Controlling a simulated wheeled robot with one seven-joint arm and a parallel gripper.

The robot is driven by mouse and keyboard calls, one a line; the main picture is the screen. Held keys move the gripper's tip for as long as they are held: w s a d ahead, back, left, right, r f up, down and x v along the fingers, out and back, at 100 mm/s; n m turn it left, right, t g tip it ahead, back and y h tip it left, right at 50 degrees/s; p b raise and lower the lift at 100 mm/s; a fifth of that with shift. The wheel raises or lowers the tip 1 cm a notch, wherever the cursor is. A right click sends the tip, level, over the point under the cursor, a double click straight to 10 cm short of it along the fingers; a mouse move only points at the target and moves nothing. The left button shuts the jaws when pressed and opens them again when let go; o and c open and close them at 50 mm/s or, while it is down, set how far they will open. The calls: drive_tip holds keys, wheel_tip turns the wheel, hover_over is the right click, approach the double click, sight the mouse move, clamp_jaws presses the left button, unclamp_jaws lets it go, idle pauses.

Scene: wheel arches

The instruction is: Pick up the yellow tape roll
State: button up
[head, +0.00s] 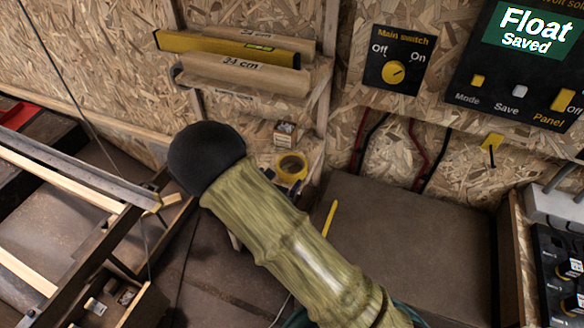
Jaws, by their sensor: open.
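The yellow tape roll (291,178) sits on a low wooden shelf near the middle of the head view. A thick bamboo-textured shaft with a black rounded end (207,157) crosses the foreground just left of and below the roll. I cannot tell whether this shaft is part of my arm. It comes close to the roll's left edge in the picture, but I cannot tell the distance between them. My gripper is not seen in this view.
A small box (285,132) stands just behind the roll. Wooden bars (246,73) and a yellow level (200,43) lie on racks above. A brown flat surface (400,235) right of the shaft is mostly clear. A switch panel (397,57) hangs on the chipboard wall.

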sight(286, 174)
drive_tip(key=x, duration=0.6)
drive_tip(key=shift+w+d+f, duration=0.1)
drive_tip(key=x, duration=0.5)
drive_tip(key=shift+d, duration=0.2)
drive_tip(key=c, duration=0.9)
wheel_tip(286, 174, up, 10)
drive_tip(key=shift+p, duration=0.35)
idle(0.4)
